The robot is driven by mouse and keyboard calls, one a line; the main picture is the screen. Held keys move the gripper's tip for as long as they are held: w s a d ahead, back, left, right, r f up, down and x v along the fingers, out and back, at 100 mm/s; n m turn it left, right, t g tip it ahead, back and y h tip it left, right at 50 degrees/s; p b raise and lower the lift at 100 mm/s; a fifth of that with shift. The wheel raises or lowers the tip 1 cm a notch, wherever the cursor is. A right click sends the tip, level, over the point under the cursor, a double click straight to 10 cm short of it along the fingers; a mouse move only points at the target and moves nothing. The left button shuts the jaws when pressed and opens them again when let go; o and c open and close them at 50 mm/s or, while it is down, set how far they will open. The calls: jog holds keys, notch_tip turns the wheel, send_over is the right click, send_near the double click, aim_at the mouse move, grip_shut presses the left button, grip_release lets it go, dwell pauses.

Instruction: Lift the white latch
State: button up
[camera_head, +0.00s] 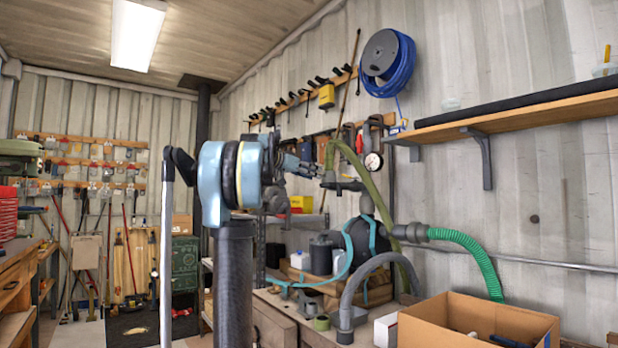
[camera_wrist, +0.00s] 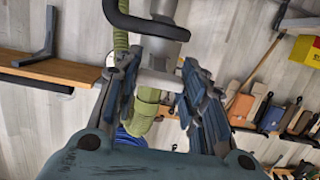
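My gripper (camera_wrist: 158,64) has its two blue-grey fingers spread apart in the wrist view. In the head view my gripper (camera_head: 312,170) reaches toward a grey pipe fitting (camera_head: 345,186) under a green hose (camera_head: 358,160). A pale grey crosspiece (camera_wrist: 158,80) lies across the gap between the fingers in the wrist view. It may be the latch, but I cannot tell for sure. Whether the fingers touch it is unclear. The green hose (camera_wrist: 146,110) shows behind the crosspiece, and a grey pipe (camera_wrist: 163,8) rises above it.
A bench (camera_head: 280,318) holds bottles and a curved grey hose (camera_head: 368,285). A cardboard box (camera_head: 450,325) stands at the front right. A bright green hose (camera_head: 475,250) and a wall shelf (camera_head: 520,115) are on the right. A dark curved tube (camera_wrist: 140,25) crosses close above the fingers.

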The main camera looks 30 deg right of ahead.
jog(key=shift+o, duration=1.4)
jog(key=shift+w, duration=0.1)
jog(key=w+v, duration=0.1)
jog(key=v, duration=1.1)
jog(key=shift+s, duration=0.4)
jog(key=shift+f, duration=0.15)
